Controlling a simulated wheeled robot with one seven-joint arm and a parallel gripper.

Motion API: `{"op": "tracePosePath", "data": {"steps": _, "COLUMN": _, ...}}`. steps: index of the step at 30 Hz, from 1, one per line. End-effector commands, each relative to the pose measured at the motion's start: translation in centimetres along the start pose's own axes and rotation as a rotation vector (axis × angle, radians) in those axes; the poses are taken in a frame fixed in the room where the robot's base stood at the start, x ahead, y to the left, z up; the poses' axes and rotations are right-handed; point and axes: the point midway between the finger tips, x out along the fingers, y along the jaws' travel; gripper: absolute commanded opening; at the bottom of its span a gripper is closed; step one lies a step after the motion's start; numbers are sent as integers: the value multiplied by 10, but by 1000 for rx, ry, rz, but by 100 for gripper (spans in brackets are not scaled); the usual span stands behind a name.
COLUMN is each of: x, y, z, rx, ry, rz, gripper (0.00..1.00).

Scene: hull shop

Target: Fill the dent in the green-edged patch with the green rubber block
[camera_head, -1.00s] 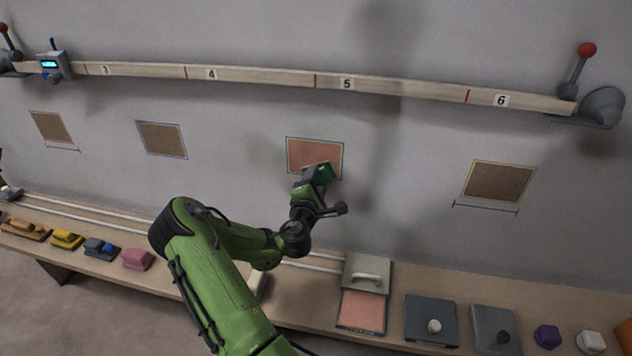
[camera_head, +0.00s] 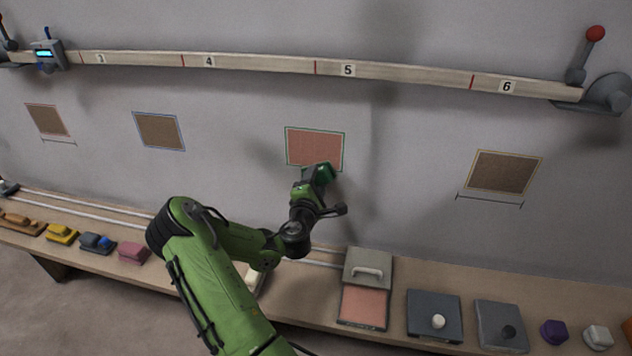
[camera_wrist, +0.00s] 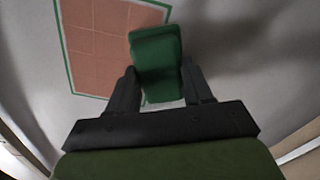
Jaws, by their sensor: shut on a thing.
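The green-edged patch (camera_head: 312,146) is on the grey wall below the rail, with a pinkish fill inside its green outline. It also shows at the upper left of the wrist view (camera_wrist: 92,40), where faint lines divide its surface. My gripper (camera_head: 316,182) is at the patch's lower right edge. It is shut on the green rubber block (camera_wrist: 156,55), which stands between the two dark fingers and points at the wall. In the head view the block covers the patch's lower right corner. I cannot tell whether the block touches the wall.
A numbered wooden rail (camera_head: 260,65) crosses the wall above. Other patches, one blue-edged (camera_head: 160,131) and one yellow-edged (camera_head: 503,172), flank this one. The bench (camera_head: 290,290) below carries a pink board (camera_head: 363,308), grey plates (camera_head: 433,317) and several coloured blocks.

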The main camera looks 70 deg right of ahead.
Motion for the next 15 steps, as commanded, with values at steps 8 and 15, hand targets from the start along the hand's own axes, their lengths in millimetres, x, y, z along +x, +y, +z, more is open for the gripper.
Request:
{"op": "tracePosePath", "data": {"steps": 8, "x": -8, "y": 0, "z": 0, "rx": 0, "ry": 0, "rz": 1, "gripper": 24}}
{"op": "tracePosePath", "data": {"steps": 15, "x": -22, "y": -2, "z": -1, "rx": -6, "ry": 1, "rz": -4, "gripper": 24}}
